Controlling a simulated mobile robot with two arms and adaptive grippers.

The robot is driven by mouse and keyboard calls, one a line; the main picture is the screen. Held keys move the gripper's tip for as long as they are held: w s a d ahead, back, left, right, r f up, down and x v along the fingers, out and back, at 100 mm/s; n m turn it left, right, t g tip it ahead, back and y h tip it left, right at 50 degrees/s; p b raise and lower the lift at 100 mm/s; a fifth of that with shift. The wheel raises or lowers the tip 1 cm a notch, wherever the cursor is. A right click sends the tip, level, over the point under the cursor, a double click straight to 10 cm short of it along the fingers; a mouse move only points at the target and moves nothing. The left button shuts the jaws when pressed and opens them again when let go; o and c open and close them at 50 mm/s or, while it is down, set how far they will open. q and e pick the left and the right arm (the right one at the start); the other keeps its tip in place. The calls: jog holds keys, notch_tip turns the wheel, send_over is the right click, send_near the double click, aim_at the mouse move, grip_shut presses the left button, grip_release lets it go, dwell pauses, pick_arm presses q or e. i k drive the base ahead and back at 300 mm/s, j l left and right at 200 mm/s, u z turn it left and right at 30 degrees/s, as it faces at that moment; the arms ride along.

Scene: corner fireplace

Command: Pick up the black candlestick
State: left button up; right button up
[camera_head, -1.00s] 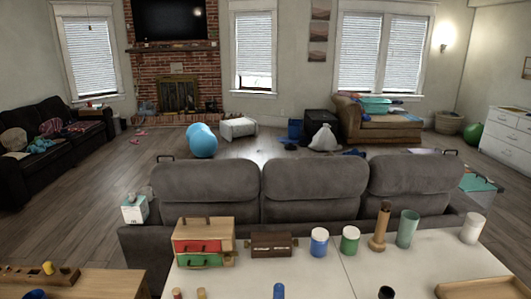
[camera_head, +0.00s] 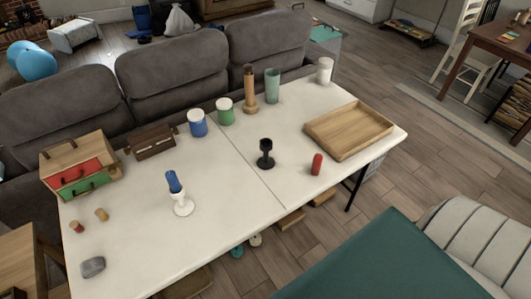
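The black candlestick (camera_head: 266,154) stands upright on the white table (camera_head: 225,205), right of the table's middle seam. It looks empty, with a dark cup-shaped top and a round base. A white candlestick (camera_head: 183,206) holding a blue candle (camera_head: 173,182) stands to its left. A short red candle (camera_head: 317,163) stands to its right. Neither of my grippers shows in the head view.
A wooden tray (camera_head: 350,129) lies at the table's right end. Two lidded jars, blue (camera_head: 198,123) and green (camera_head: 224,111), a wooden pepper mill (camera_head: 250,92), and a green glass (camera_head: 272,86) stand along the back edge. The near table surface is mostly clear.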

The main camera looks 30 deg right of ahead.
aim_at(266, 162)
jog(key=k+z, duration=0.1)
jog(key=z, duration=1.4)
